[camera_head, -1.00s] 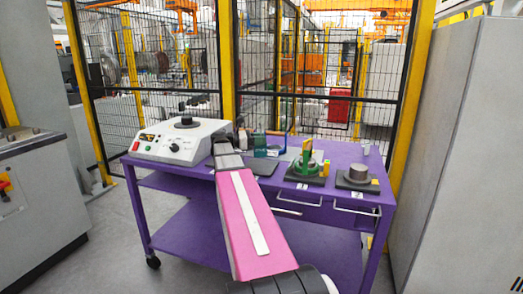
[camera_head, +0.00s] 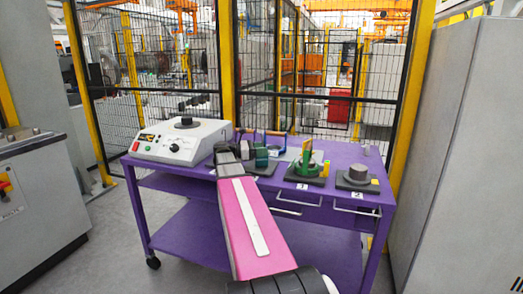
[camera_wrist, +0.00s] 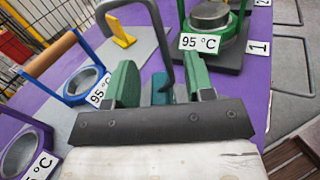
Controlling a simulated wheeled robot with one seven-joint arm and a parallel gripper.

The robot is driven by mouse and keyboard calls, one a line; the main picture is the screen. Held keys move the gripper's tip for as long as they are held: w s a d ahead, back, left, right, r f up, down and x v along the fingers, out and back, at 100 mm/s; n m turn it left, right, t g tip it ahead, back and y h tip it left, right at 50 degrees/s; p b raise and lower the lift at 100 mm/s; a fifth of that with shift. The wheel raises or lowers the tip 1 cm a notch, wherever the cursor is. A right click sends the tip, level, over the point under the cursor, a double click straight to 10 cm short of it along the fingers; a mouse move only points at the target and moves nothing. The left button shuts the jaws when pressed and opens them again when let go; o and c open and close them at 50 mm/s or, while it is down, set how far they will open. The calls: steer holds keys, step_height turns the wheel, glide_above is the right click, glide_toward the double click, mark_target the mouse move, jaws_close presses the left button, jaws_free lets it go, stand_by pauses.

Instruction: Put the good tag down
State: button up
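My gripper (camera_wrist: 161,88) is low over the purple cart in the wrist view. Its two green-padded fingers stand apart. A small teal piece (camera_wrist: 161,88) shows between them, with gaps at its sides; I cannot tell what it belongs to. A dark bent handle (camera_wrist: 158,22) rises just beyond the fingers. A yellow tag-like piece (camera_wrist: 122,29) stands on a grey plate ahead. I see no piece clearly marked as the good tag. In the head view my gripper (camera_head: 254,155) is over the middle of the cart, partly hidden by my arm.
A blue ring with a wooden handle (camera_wrist: 52,53) and a purple ring (camera_wrist: 18,154) are left of my gripper. A mesh fence stands behind.

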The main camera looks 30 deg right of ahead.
steer(key=shift+r, duration=0.1)
steer(key=shift+w+a, duration=0.1)
steer(key=shift+a, duration=0.05)
steer(key=v, duration=1.1)
steer(key=shift+a, duration=0.3)
steer(key=shift+w, duration=0.15)
